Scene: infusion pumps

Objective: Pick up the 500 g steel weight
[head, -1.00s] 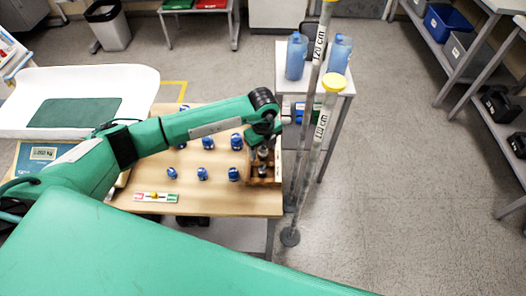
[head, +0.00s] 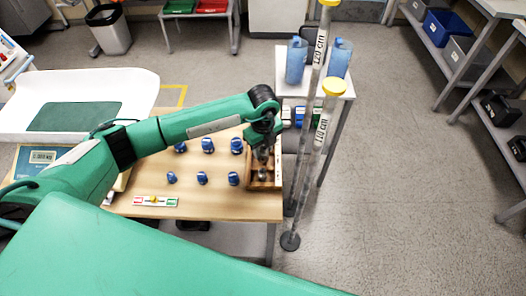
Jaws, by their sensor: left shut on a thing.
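A small wooden box (head: 277,180) with steel weights stands at the right edge of the wooden table. My left gripper (head: 263,160) points down over this box and is shut on a steel weight, which the fingers mostly hide. I cannot read its size mark, nor tell whether its base is clear of the box. Another steel weight (head: 263,174) shows in the near part of the box. My right gripper is not in view.
A white baby scale (head: 140,88) is at the left. Open floor lies right.

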